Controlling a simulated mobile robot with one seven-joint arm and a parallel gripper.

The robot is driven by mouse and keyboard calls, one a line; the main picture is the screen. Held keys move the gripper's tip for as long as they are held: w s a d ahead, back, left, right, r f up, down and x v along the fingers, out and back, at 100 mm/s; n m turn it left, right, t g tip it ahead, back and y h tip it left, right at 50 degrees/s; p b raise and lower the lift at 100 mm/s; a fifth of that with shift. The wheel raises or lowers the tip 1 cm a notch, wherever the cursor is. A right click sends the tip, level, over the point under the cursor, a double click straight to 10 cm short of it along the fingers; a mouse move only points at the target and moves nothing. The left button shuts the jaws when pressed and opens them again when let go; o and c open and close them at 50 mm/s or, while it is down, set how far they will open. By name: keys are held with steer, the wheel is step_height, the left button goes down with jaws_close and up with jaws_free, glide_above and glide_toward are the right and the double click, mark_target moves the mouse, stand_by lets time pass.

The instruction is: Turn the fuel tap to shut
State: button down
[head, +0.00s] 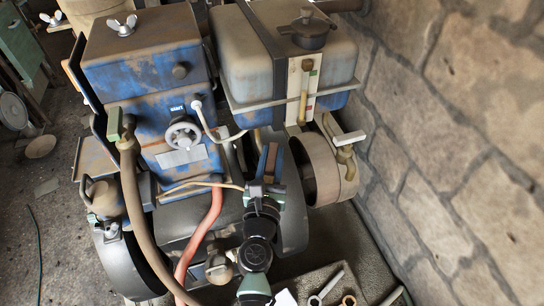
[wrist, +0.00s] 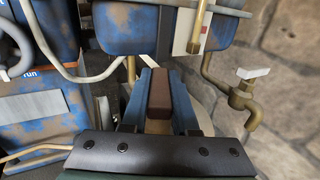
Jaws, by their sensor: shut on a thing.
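The fuel tap (head: 345,155) is a brass tap with a white lever (head: 350,138), low at the right of the tank. It also shows at the right of the wrist view (wrist: 243,98), its lever (wrist: 254,72) lying roughly level across the top. My gripper (head: 269,160) is apart from the tap, to its left and lower in the head view. In the wrist view my gripper's blue fingers (wrist: 160,75) are shut on a reddish-brown block (wrist: 160,92).
A grey-blue tank (head: 240,55) with a marked plate and amber tube (head: 304,95) stands above. A stone wall (head: 450,140) is close on the right. A pulley drum (head: 325,175) lies below the tap. The blue engine (head: 145,75) and red hose (head: 205,235) are left.

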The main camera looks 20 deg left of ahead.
steer(key=shift+f+h, duration=0.1)
steer(key=shift+h, duration=0.3)
steer(key=m+h+b, duration=0.1)
steer(key=m+h, duration=0.1)
steer(key=m+h+b, duration=0.2)
steer(key=h, duration=0.1)
steer(key=shift+a+f+h, duration=0.15)
steer(key=shift+a+h, duration=0.05)
steer(key=shift+h, duration=0.1)
steer(key=m+g+h+b, duration=0.1)
steer(key=m+h+b, duration=0.1)
steer(key=h+b, duration=0.1)
steer(key=shift+f+m+h+b, duration=0.15)
steer(key=shift+m+h+b, duration=0.25)
steer(key=shift+b, duration=0.15)
steer(key=m+g+h+b, duration=0.4)
steer(key=h+b, duration=0.1)
steer(key=b, duration=0.4)
steer(key=shift+d, duration=0.1)
steer(key=m+g+h+b, duration=0.1)
steer(key=g+h+b, duration=0.1)
steer(key=b, duration=0.2)
steer(key=shift+m, duration=0.3)
steer(key=shift+r+b, duration=0.2)
steer(key=shift+b, duration=0.2)
steer(key=shift+d+r+m+g+b, duration=0.15)
steer(key=shift+m+g+b, duration=0.15)
steer(key=shift+g, duration=0.2)
